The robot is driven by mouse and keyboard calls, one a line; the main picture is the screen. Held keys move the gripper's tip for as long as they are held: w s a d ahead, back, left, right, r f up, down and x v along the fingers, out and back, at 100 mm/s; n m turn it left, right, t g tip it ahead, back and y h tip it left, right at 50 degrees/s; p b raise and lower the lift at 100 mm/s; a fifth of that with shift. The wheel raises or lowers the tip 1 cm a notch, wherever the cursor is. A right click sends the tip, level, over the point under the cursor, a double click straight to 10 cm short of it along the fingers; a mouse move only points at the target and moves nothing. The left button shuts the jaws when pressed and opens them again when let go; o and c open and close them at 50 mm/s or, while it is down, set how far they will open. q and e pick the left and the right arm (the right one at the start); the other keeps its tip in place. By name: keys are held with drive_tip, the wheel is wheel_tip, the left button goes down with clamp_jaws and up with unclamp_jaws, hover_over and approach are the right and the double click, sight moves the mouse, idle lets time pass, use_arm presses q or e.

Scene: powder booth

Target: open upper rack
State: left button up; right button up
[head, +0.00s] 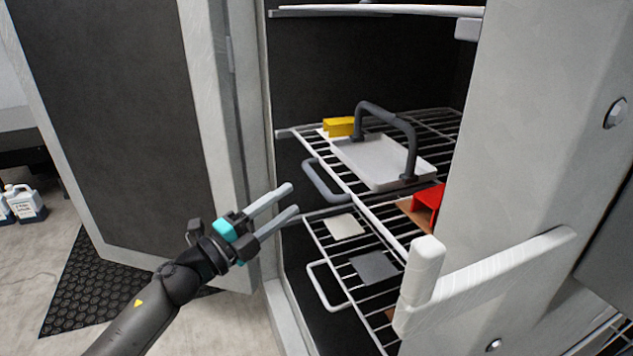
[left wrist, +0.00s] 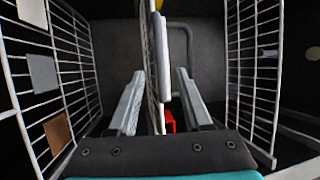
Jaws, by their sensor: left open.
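The cabinet holds wire racks. The rack with the tray (head: 355,188) has a grey loop handle (head: 325,182) on its front edge. Another rack (head: 350,285) is below it, with a pale loop handle (head: 327,287). At the top a pale flat shelf or rack (head: 375,10) shows nearly edge-on. My left gripper (head: 294,198) is open and empty, just left of the grey handle, with a small apparent gap. In the left wrist view the tray-bearing rack appears edge-on between the open fingers (left wrist: 160,85), and another rack (left wrist: 252,70) stands at right. My right gripper is not in view.
A pale tray (head: 385,165) with a dark arched handle, a yellow block (head: 339,126) and a red object (head: 429,205) are on the tray-bearing rack. Flat squares (head: 344,227) lie below. The cabinet door (head: 120,120) stands open at left; a pale latch lever (head: 485,275) projects at right.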

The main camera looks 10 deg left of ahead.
sight(317, 177)
use_arm(q)
drive_tip(key=shift+b+x, duration=0.45)
drive_tip(key=shift+x, duration=4.05)
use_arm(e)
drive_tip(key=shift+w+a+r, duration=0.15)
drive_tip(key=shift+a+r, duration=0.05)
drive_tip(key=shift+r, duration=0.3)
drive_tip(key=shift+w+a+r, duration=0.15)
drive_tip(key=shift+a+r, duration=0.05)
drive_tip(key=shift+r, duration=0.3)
use_arm(q)
drive_tip(key=shift+c, duration=0.2)
drive_tip(key=c, duration=0.6)
clamp_jaws()
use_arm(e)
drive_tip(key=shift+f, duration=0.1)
use_arm(q)
drive_tip(key=shift+s, duration=0.1)
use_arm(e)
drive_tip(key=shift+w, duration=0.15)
